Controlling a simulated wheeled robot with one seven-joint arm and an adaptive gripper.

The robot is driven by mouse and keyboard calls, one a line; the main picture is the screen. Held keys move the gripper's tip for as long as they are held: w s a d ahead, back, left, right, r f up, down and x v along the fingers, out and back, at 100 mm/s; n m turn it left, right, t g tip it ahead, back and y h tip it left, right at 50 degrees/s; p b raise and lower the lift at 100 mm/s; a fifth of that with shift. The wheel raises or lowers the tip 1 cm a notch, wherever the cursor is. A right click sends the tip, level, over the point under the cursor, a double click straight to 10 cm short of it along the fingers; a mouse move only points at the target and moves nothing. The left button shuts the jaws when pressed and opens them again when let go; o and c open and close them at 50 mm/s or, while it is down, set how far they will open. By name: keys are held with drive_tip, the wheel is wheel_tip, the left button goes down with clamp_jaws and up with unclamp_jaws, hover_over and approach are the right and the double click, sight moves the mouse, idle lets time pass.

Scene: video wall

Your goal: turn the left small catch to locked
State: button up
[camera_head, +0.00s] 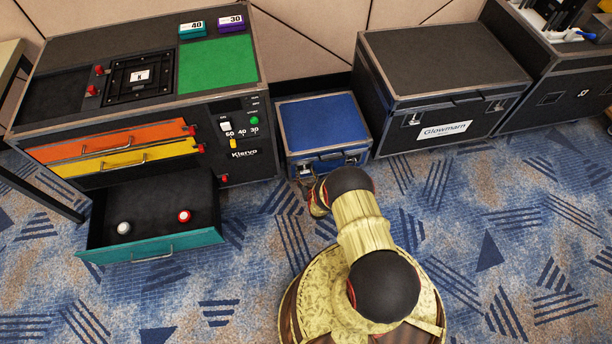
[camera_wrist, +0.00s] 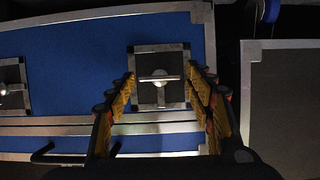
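The small blue case (camera_head: 322,122) stands on the floor between the black cabinet and the large black case. Its left small catch (camera_wrist: 160,80) is a square plate with a round hub and a crossbar, which lies horizontal in the wrist view. That view appears upside down, so the right small catch (camera_wrist: 12,88) shows at its left edge. My gripper (camera_wrist: 160,76) is open, with one ribbed finger either side of the left catch's crossbar. I cannot tell whether the fingers touch it. In the head view, my gripper (camera_head: 306,183) is at the case's front left.
The black cabinet (camera_head: 262,150) is close at the case's left, with its teal drawer (camera_head: 150,248) pulled out and holding a white and a red knob. The large black case (camera_head: 445,65) is at the right. Patterned carpet in front is largely free.

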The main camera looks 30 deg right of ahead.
drive_tip(key=shift+o, duration=0.7)
drive_tip(key=v, duration=1.2)
